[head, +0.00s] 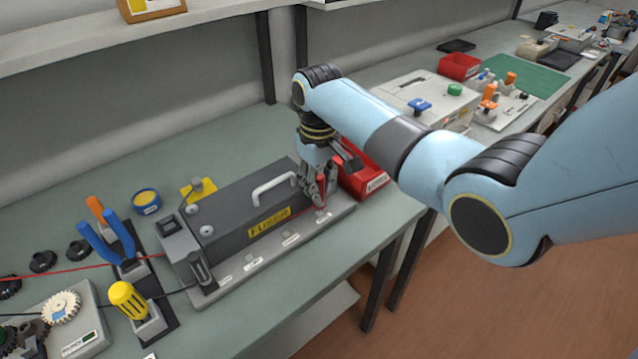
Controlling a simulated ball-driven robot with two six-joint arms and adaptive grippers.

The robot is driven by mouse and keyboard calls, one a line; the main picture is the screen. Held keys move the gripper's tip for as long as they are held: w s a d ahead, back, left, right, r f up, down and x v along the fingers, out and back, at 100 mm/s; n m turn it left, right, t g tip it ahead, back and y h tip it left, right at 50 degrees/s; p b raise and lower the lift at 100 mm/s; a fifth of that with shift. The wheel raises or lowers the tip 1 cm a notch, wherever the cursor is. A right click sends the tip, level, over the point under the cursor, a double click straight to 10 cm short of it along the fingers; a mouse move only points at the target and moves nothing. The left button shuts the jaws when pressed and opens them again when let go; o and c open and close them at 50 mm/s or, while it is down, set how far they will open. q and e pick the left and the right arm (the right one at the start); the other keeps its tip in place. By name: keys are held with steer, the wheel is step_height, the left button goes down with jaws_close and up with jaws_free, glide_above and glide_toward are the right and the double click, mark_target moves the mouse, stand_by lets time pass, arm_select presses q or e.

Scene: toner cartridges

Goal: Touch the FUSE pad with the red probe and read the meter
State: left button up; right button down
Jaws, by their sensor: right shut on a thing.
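The dark fuser unit (235,210) with a yellow FUSER label and a light handle lies on a grey base (275,250). Small white labels run along the base's front edge, too small to read, so I cannot pick out the FUSE pad. My right gripper (321,200) points down at the unit's right end, shut on a slim red thing, apparently the red probe (321,184). My fingers partly hide it, and I cannot tell whether its tip touches anything. No meter reading is legible. My left gripper is not in view.
A red bin (372,181) stands right behind my right gripper. A red wire (80,267) crosses the bench there.

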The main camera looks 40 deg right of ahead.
mark_target(319, 175)
steer(key=shift+f, duration=0.4)
stand_by(1.4)
step_height(319, 175, up, 5)
steer(key=p, duration=0.6)
steer(key=shift+r, duration=0.95)
